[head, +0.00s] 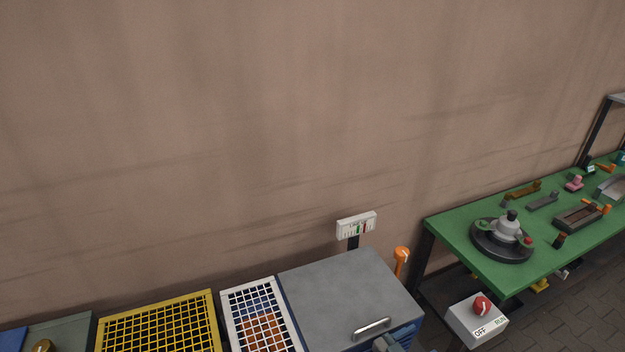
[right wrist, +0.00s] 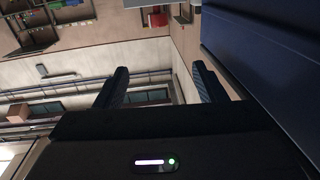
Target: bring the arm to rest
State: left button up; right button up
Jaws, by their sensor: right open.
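My right gripper (right wrist: 161,78) shows in the right wrist view. Its two dark fingers stand wide apart, with nothing between them. Past the fingers I see only distant wall and windows, and the picture is strongly tilted. No fingers that I can make out as mine show in the head view. A blue-grey piece at its bottom edge, by the grey lid, is cut off and I cannot tell what it is. My left gripper is not seen.
A grey lid (head: 345,290) with a handle, a white grid (head: 229,309) and a yellow grid (head: 209,302) line the wall. A green bench (head: 461,226) with several parts stands right. A switch box (head: 463,324) with a red knob is before it. A dark blue surface (right wrist: 265,60) is close right of the gripper.

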jog(key=w+a+r+n+t+y, duration=0.3)
jog(key=r+n+t+y, duration=0.45)
jog(key=t+y, duration=0.3)
jog(key=s+a+n+g+y, duration=0.4)
jog(key=s+n+y, duration=0.2)
jog(key=n+y, duration=0.15)
jog(key=s+d+r+g+h, duration=0.15)
jog(key=s+g, duration=0.25)
jog(key=s, duration=0.4)
jog(key=s+d+m+g, duration=0.1)
jog(key=s+d+g, duration=0.2)
jog(key=s, duration=0.5)
jog(key=s+d+r+g+h, duration=0.1)
jog(key=s+d+g, duration=0.25)
jog(key=s, duration=0.45)
notch_tip(320, 180, down, 37)
jog(key=d+g+b, duration=0.2)
jog(key=b, duration=0.6)
jog(key=s+f+b, duration=0.3)
jog(key=s+f, duration=0.6)
jog(key=f, duration=0.4)
jog(key=s+d+f+m+g+b, duration=0.1)
jog(key=s+f+b, duration=0.2)
jog(key=s+f, duration=0.7)
notch_tip(320, 180, down, 4)
jog(key=shift+d+f+b, duration=0.2)
jog(key=shift+b, duration=0.15)
